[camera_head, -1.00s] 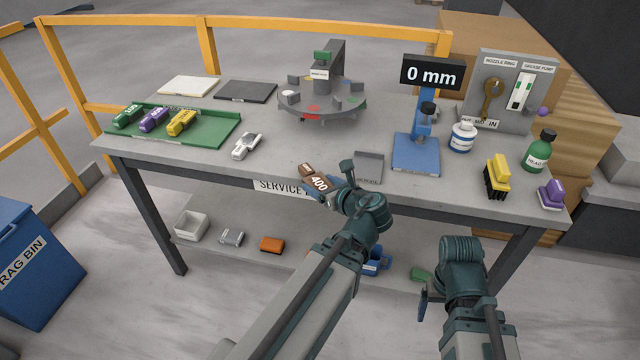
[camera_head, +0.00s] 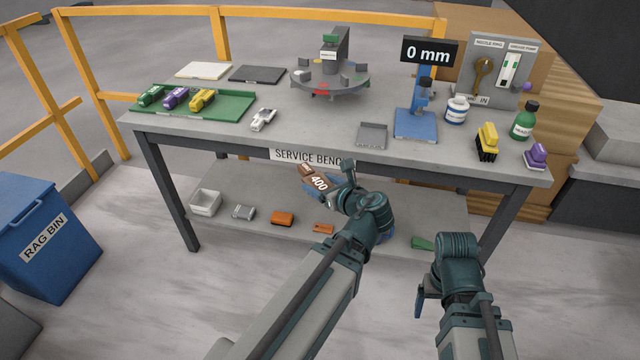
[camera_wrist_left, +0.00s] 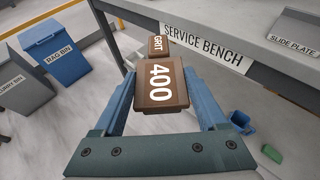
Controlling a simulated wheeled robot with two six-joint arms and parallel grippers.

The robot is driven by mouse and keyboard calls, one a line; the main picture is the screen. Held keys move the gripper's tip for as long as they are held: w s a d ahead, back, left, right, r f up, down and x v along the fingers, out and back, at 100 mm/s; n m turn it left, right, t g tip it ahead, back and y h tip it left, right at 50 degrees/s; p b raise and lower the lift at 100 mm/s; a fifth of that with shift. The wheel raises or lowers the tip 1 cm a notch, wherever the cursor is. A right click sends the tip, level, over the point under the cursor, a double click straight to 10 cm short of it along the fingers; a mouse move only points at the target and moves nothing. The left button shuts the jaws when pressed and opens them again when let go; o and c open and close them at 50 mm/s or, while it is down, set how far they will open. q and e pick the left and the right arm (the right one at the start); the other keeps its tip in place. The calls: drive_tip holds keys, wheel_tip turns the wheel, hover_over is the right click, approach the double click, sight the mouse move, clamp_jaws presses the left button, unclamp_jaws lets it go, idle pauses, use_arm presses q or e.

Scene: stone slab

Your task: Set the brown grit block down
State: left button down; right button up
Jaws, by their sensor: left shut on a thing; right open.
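The brown grit block (camera_head: 318,182), marked 400, is held by my left gripper (camera_head: 325,188) in front of the service bench's front edge. In the left wrist view the block (camera_wrist_left: 163,95) sits between the two blue fingers of the gripper (camera_wrist_left: 166,90), in the air. The bench top (camera_head: 310,128) lies behind and above it in the head view. My right gripper (camera_head: 424,300) is low at the right, in front of the bench, and holds nothing that I can see; its fingers are partly hidden.
A green tray (camera_head: 228,105) with several coloured blocks stands on the bench's left. A grey slide plate (camera_head: 372,135) lies near the front edge. The lower shelf (camera_head: 260,205) holds a white bin (camera_head: 205,202) and small items. A blue rag bin (camera_head: 45,240) stands at left.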

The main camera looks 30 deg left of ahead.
wheel_tip(320, 180, up, 12)
drive_tip(key=p, duration=1.1)
drive_tip(key=shift+p, duration=0.4)
drive_tip(key=shift+f, duration=0.1)
